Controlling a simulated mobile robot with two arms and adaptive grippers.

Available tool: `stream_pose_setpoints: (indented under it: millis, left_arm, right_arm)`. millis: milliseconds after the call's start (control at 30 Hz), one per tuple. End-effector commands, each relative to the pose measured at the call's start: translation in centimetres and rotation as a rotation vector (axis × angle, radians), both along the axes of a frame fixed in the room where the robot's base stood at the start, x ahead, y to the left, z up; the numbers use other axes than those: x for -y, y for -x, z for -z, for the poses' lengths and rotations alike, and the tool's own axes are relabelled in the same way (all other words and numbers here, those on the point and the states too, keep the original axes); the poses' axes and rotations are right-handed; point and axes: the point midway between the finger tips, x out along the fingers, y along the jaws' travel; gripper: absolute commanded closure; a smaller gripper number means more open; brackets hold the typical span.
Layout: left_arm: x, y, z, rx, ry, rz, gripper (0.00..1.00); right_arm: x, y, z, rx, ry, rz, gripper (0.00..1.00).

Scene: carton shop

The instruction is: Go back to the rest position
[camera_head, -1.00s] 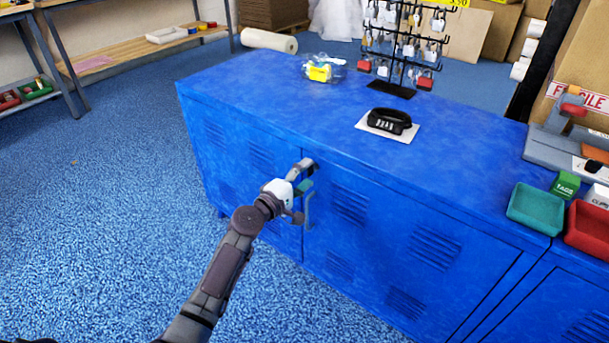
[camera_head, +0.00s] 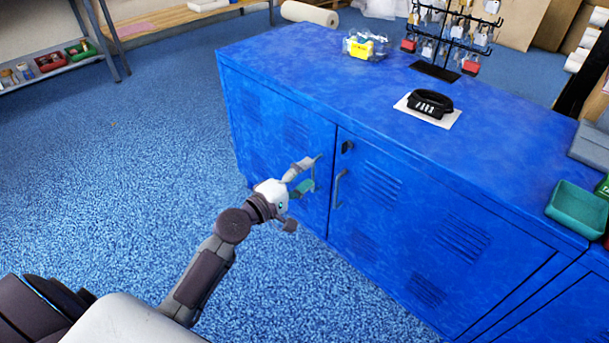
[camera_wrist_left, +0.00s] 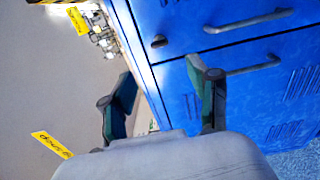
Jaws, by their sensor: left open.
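My left gripper (camera_head: 303,178) is open and empty in front of the blue cabinet's left door. In the left wrist view its two fingers (camera_wrist_left: 163,95) stand wide apart with nothing between them. The blue cabinet (camera_head: 285,120) has two doors, both shut. A grey bar handle (camera_head: 339,188) and a small dark lock (camera_head: 347,147) sit on the right door, to the right of the gripper. Both handles also show in the left wrist view, one of them a grey bar (camera_wrist_left: 245,68). The left door's handle is partly hidden by the gripper. My right gripper is not in view.
On the cabinet top lie a black combination lock (camera_head: 430,102) on a white card, a yellow packet (camera_head: 363,47) and a rack of padlocks (camera_head: 455,30). A green tray (camera_head: 577,208) sits at the right. The blue floor (camera_head: 120,180) to the left is open.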

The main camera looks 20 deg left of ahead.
Motion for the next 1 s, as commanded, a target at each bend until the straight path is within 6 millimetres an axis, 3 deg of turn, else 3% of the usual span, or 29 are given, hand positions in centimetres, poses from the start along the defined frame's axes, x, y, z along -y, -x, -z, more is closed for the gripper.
stream_pose_setpoints:
  millis: [467, 567, 667, 800, 900, 1000]
  left_arm:
    - [0.0, 0.1, 0.0, 0.000, -0.001, 0.000, 0.40]
    - [0.8, 0.6, 0.3, -0.002, -0.041, 0.019, 0.40]
    - [3.2, 2.7, 1.5, -0.008, -0.195, 0.085, 0.40]
    - [7.9, 8.0, 4.4, -0.020, -0.590, 0.241, 0.40]
    - [9.5, 11.6, 6.0, -0.035, -0.858, 0.330, 0.40]
    - [9.7, 14.1, 7.0, -0.057, -1.052, 0.386, 0.40]
  right_arm:
    - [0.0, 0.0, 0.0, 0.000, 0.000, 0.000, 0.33]
    - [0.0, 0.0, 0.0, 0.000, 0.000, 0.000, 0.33]
    - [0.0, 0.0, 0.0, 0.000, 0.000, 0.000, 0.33]
    - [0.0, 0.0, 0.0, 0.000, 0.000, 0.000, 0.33]
    - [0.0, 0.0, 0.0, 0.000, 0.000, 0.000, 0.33]
    - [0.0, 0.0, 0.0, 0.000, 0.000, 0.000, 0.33]
